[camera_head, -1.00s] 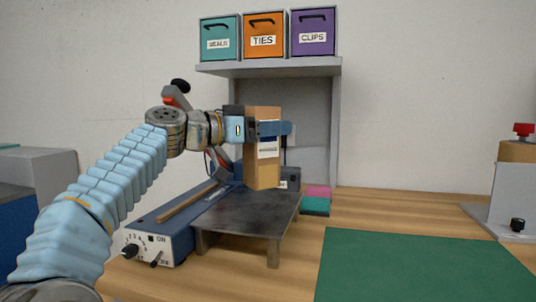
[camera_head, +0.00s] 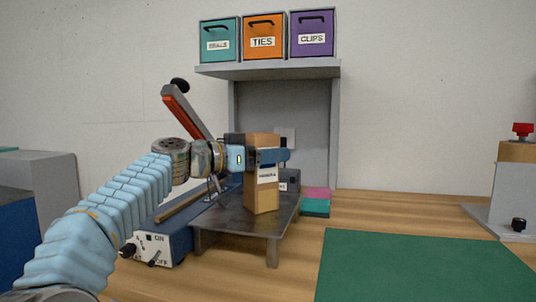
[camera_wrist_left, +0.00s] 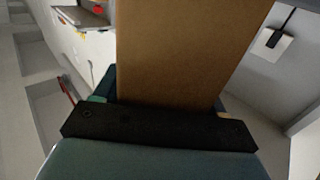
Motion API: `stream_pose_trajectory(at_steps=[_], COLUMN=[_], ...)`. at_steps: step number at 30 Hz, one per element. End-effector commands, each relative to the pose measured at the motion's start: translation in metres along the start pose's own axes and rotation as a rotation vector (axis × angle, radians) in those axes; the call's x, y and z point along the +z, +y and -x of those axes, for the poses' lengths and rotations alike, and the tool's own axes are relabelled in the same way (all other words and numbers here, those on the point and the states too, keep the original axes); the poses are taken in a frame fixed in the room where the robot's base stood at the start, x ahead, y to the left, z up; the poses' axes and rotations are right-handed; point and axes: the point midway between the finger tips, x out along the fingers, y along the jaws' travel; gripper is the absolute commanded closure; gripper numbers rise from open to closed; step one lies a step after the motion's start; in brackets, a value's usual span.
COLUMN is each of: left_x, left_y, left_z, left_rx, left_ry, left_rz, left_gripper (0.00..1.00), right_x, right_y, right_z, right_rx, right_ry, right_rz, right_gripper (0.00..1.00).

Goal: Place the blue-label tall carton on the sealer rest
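The tall brown carton (camera_head: 263,193) stands upright at the metal sealer rest (camera_head: 232,217), its lower end at or just above the surface; I cannot tell if it touches. A white label with a blue band shows on its side, partly hidden by a finger. My left gripper (camera_head: 266,157) is shut around the carton's upper half. In the left wrist view the carton (camera_wrist_left: 185,50) fills the space between the fingers. The blue sealer (camera_head: 165,238) with its raised red arm stands left of the rest. My right gripper is not in view.
A grey shelf (camera_head: 270,69) above holds the teal, orange and purple bins. Pink and teal pads (camera_head: 315,202) lie right of the rest. A green mat (camera_head: 420,265) covers the front right of the wooden table. A grey stand with a red knob (camera_head: 522,130) is at far right.

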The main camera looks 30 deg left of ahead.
Motion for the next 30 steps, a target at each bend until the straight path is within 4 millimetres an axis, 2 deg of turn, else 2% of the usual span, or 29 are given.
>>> stream_pose_trajectory(at_steps=[1,4,11,15,17,22,27,30], left_x=[-0.001,0.0,-0.001,-0.007,-0.002,0.0,-0.002,-0.002], left_y=[0.0,0.0,0.0,0.0,0.0,0.0,0.0,0.0], left_z=[0.0,0.0,0.0,0.0,0.009,0.047,0.086,0.103], left_rx=[0.0,0.0,0.0,-0.001,-0.003,-0.004,-0.003,-0.001], left_ry=[0.0,0.0,0.0,-0.001,0.0,0.001,0.001,0.001], left_rz=[0.0,0.0,0.0,0.001,-0.002,-0.001,-0.002,-0.001], left_gripper=[0.22,0.07,0.07,0.07,0.07,0.07,0.07,0.07], right_x=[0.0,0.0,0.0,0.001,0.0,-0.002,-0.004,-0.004], right_y=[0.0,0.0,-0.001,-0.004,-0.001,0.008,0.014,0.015], right_z=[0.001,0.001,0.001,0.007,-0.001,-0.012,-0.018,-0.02], right_rx=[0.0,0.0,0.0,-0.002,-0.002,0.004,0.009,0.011], right_ry=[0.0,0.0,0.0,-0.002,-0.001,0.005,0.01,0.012], right_rz=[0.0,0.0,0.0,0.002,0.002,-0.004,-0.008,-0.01], right_gripper=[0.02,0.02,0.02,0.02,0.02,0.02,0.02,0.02])
